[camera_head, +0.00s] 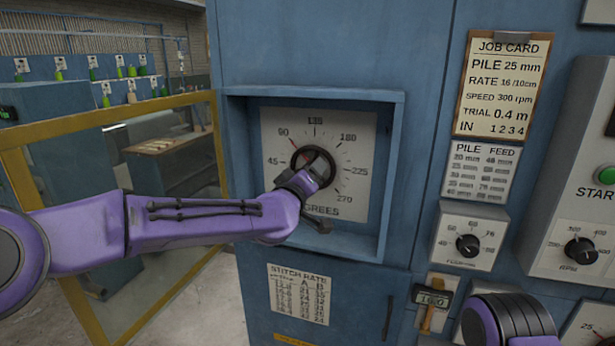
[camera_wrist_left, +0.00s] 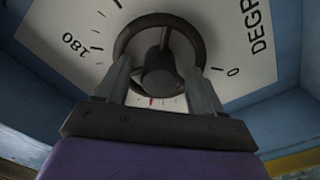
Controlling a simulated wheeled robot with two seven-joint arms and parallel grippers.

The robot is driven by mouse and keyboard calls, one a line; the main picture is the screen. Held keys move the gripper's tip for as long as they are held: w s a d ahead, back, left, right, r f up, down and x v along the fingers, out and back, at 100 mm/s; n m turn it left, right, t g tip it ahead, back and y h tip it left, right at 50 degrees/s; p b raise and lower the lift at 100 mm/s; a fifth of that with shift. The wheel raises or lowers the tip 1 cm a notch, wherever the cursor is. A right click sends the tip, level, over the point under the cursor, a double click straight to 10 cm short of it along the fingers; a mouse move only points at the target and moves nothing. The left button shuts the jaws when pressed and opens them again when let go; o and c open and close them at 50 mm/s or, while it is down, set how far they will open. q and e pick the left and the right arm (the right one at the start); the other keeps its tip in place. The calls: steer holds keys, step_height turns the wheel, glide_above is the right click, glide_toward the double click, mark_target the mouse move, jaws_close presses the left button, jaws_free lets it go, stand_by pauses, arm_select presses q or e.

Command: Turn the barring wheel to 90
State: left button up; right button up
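The barring wheel (camera_head: 325,157) is a dark ring-shaped handwheel at the middle of a white degree dial (camera_head: 355,135) in a recessed blue panel. A red mark shows at its upper left, close to the 90 figure. My left gripper (camera_head: 308,172) is at the wheel and covers its lower part. In the left wrist view the two fingers of the gripper (camera_wrist_left: 157,72) stand wide apart, one on each side of the wheel hub (camera_wrist_left: 158,78), overlapping the rim. Contact with the rim cannot be told. My right gripper is out of view.
The recess frame (camera_head: 397,160) stands out around the dial. To the right are a job card (camera_head: 503,85), a small knob (camera_head: 467,245) and a speed knob (camera_head: 580,250). A yellow-framed guard (camera_head: 110,107) stands at left. Part of my right arm shows at bottom right.

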arm_select(q)
steer(key=b+v, duration=0.4)
steer(key=v, duration=0.6)
steer(key=shift+s, duration=0.2)
